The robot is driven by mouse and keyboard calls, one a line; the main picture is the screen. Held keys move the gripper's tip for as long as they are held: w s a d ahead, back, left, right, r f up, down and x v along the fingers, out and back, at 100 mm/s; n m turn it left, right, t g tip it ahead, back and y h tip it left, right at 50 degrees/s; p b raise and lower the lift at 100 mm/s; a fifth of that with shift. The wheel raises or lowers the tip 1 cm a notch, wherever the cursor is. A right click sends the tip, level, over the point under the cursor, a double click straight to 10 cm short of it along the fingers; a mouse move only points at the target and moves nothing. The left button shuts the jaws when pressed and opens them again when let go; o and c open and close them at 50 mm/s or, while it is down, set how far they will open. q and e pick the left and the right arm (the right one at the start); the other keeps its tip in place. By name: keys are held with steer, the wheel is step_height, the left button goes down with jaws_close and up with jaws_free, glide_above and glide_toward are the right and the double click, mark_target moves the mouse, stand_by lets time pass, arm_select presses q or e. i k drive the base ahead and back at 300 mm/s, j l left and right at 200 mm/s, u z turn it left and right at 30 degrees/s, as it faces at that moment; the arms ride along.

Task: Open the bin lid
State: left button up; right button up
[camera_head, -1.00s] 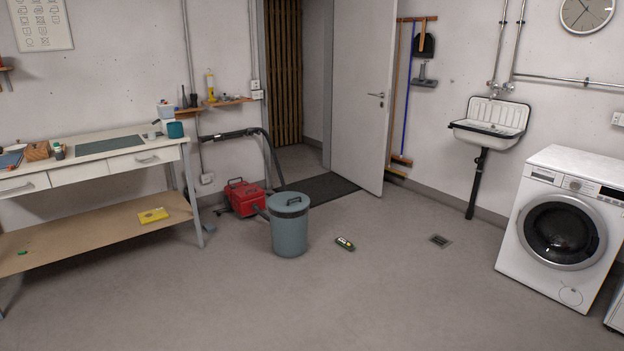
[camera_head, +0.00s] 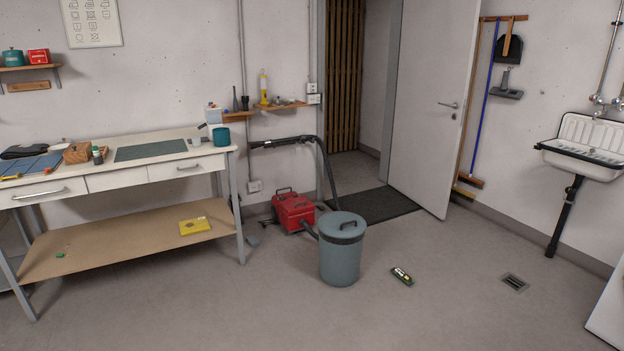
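A grey-blue round bin (camera_head: 340,262) stands upright on the floor near the middle of the view. Its lid (camera_head: 341,227) is on and closed, with a dark handle on top and a dark band around the rim below it. Neither of my grippers is in view.
A red vacuum (camera_head: 293,211) with a black hose sits behind the bin. A workbench (camera_head: 108,165) stands at the left. The floor in front is clear.

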mark_target(337, 224)
steer(key=i+z, duration=0.25)
steer(key=i, duration=0.7)
steer(key=i+z, duration=0.25)
steer(key=i, duration=0.75)
